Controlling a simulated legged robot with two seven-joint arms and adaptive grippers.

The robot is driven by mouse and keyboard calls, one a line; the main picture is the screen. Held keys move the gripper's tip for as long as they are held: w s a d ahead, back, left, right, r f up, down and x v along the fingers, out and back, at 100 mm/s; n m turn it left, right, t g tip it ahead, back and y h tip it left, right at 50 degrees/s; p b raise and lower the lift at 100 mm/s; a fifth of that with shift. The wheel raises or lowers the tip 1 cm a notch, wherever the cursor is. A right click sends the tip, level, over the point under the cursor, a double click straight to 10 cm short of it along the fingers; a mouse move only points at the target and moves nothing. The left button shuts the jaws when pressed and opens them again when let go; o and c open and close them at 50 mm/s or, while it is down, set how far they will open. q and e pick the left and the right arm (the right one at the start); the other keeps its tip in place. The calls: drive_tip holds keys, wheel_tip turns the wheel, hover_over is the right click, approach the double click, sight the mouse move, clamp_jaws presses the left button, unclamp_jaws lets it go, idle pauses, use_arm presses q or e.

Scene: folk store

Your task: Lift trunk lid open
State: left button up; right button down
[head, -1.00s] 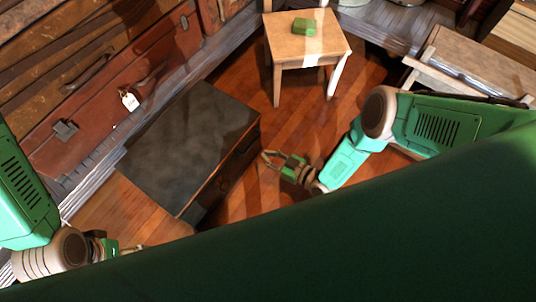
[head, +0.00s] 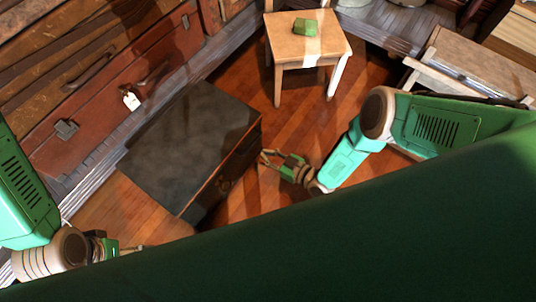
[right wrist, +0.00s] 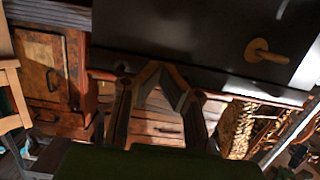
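The trunk (head: 185,140) is a dark box on the wooden floor. Its flat lid lies over it, and its right side is in shadow with a thin brown line under the lid's edge. My right gripper (head: 263,158) is at the trunk's right side, close to the lid's edge; touching or apart I cannot tell. In the right wrist view my right gripper (right wrist: 163,72) has its fingers spread at the base and converging at the tips, nothing seen between them. The dark panel above the fingers may be the trunk.
A brown suitcase (head: 110,100) with a white tag stands on a shelf behind the trunk. A small wooden stool (head: 305,45) with a green object (head: 305,26) stands at the back. Floor (head: 290,120) is clear between stool and trunk.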

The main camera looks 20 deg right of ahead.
sight(254, 143)
drive_tip(key=shift+r+x, duration=0.25)
drive_tip(key=shift+x, duration=0.85)
drive_tip(key=shift+r+x, duration=0.2)
drive_tip(key=shift+x, duration=0.9)
drive_tip(key=shift+r+x, duration=0.25)
drive_tip(key=shift+x, duration=0.85)
drive_tip(key=shift+w, duration=0.1)
drive_tip(key=shift+s+d, duration=0.15)
drive_tip(key=shift+s, duration=0.1)
drive_tip(key=shift+r, duration=0.1)
drive_tip(key=shift+r+p, duration=1.15)
drive_tip(key=shift+r, duration=0.1)
drive_tip(key=shift+w+r+p, duration=0.1)
drive_tip(key=shift+r+p, duration=1)
drive_tip(key=shift+r, duration=0.2)
